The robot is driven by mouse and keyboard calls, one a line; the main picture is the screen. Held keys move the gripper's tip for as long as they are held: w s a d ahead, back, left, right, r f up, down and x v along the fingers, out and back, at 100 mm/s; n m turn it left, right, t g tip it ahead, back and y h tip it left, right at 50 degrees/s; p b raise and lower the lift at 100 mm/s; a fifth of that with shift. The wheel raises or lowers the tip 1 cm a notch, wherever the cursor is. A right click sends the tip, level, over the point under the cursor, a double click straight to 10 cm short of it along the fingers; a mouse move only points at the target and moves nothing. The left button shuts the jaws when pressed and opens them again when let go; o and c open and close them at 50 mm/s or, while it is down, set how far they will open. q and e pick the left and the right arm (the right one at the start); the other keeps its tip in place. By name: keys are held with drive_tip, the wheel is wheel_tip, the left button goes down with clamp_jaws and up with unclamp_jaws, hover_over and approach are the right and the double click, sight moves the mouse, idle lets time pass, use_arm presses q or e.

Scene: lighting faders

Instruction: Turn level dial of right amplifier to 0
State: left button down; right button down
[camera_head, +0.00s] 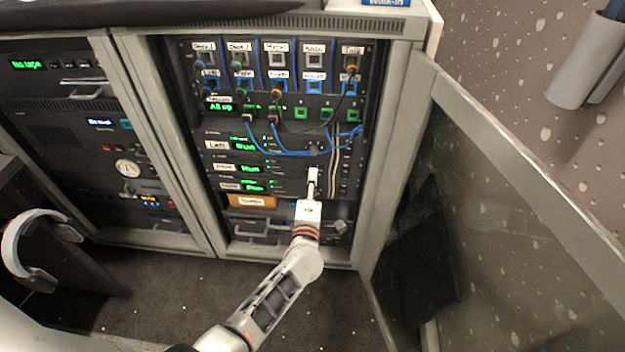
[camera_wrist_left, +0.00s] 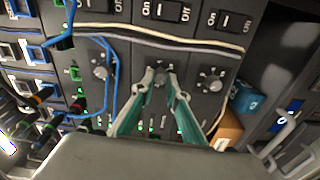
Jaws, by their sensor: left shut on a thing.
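Three amplifier units sit stacked in the open rack. The top one has a label reading "Left" (camera_head: 215,145). The labels of the middle amplifier (camera_head: 224,167) and the bottom amplifier (camera_head: 228,185) are too small to read surely, so I cannot tell which is the right amplifier. My left gripper (camera_head: 312,178) reaches to the right part of these fronts. In the left wrist view the left gripper (camera_wrist_left: 161,84) is shut on the middle level dial (camera_wrist_left: 160,76), with a fingertip on each side. Its pointer is hidden. The neighbouring dials (camera_wrist_left: 101,71) (camera_wrist_left: 212,83) are free. My right gripper is not in view.
Blue cables (camera_head: 290,153) loop above the amplifiers, and a blue cable (camera_wrist_left: 110,62) and pale cables (camera_wrist_left: 160,38) run near the dials. On/off switches (camera_wrist_left: 172,12) line the edge. An orange box (camera_head: 252,201) sits below. An open door (camera_head: 520,200) stands at right.

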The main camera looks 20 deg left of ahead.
use_arm(q)
drive_tip(key=shift+n, duration=0.5)
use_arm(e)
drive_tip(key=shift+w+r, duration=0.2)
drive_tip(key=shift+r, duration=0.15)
use_arm(q)
drive_tip(key=shift+w+r, duration=0.1)
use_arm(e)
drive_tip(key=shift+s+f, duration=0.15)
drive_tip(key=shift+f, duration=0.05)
use_arm(q)
drive_tip(key=c, duration=2)
unclamp_jaws()
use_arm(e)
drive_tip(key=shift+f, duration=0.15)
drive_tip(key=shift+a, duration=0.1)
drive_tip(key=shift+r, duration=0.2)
